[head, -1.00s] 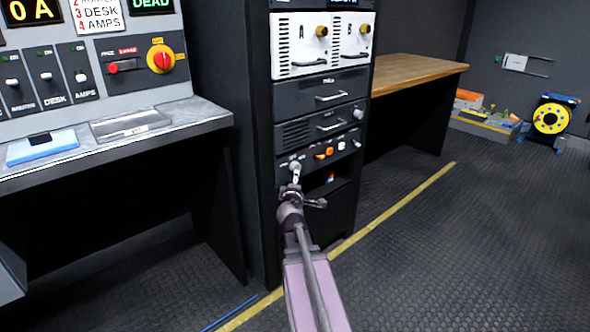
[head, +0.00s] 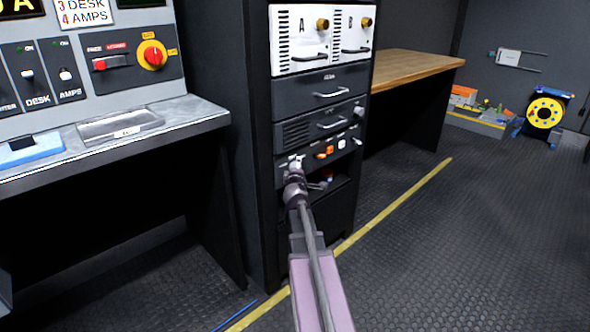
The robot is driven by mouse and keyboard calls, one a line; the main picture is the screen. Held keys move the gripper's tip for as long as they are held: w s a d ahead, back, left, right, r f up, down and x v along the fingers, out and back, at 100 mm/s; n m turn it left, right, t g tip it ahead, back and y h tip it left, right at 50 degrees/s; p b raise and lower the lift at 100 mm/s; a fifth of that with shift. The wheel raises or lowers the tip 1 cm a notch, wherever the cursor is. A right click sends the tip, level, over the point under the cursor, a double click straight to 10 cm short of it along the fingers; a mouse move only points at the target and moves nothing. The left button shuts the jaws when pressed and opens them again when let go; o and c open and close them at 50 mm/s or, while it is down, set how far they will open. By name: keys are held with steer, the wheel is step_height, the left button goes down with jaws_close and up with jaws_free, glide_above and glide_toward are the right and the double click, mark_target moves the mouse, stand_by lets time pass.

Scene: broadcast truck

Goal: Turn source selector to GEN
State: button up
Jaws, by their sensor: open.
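A red rotary knob on a round yellow plate (head: 152,55) sits on the grey console panel at the upper left; it looks like the source selector. Small yellow labels sit above and to its right, too small to read. My gripper (head: 296,166) is well to the right of and below this knob, in front of the lowest control panel of the black rack. It is open, and I see nothing held. It hides the left end of that panel, and I cannot tell whether it touches anything there.
The black rack (head: 319,79) has handles and small knobs, with an orange switch (head: 325,153) beside my gripper. The console ledge (head: 190,112) juts out at the left. A wooden bench (head: 415,68) and a yellow cable reel (head: 545,116) stand at the right. The right floor is open.

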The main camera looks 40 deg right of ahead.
steer(key=c, duration=1.1)
steer(key=shift+c, duration=0.2)
steer(key=shift+d+r+m+g+y+p, duration=0.1)
steer(key=shift+m+g+y+p, duration=0.6)
steer(key=shift+p, duration=0.75)
steer(key=shift+m+y+p, duration=0.4)
steer(key=shift+p, duration=0.3)
steer(key=m+g+y+p, duration=0.1)
steer(key=y+p, duration=0.1)
steer(key=p, duration=0.1)
steer(key=shift+r+m, duration=0.1)
steer(key=shift+m, duration=0.2)
steer(key=shift+m+g+y+p, duration=0.3)
steer(key=shift+m+y+p, duration=0.3)
steer(key=shift+y+p, duration=0.35)
steer(key=shift+m+y+p, duration=0.6)
steer(key=shift+y, duration=0.35)
steer(key=shift+f+g, duration=0.2)
steer(key=shift+g, duration=0.1)
